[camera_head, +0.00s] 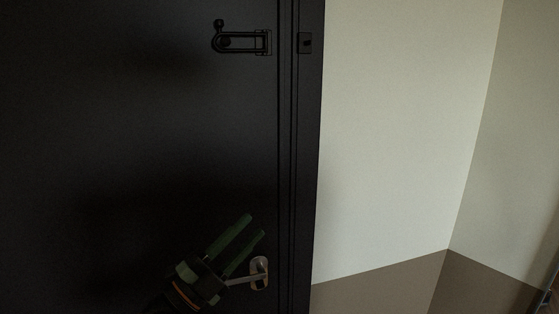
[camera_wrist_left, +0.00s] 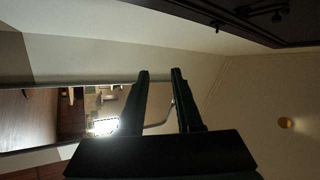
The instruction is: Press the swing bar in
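The black swing bar (camera_head: 240,41) is a U-shaped loop at the top of the dark door. It runs sideways, from a bracket at its right end to a rounded end with a small knob on the left. A small black fitting (camera_head: 305,43) sits across the gap on the door frame. My left gripper (camera_head: 256,228) is well below the swing bar, beside the lever handle. Its fingers point up and right, are apart, and hold nothing. The left wrist view also shows the open fingers (camera_wrist_left: 161,71). My right gripper is out of view.
The dark door (camera_head: 130,130) fills the left of the head view. A metal lever handle (camera_head: 260,272) is close to my left gripper. A pale wall (camera_head: 400,130) with a brown lower band stands right of the frame. The space between gripper and swing bar looks clear.

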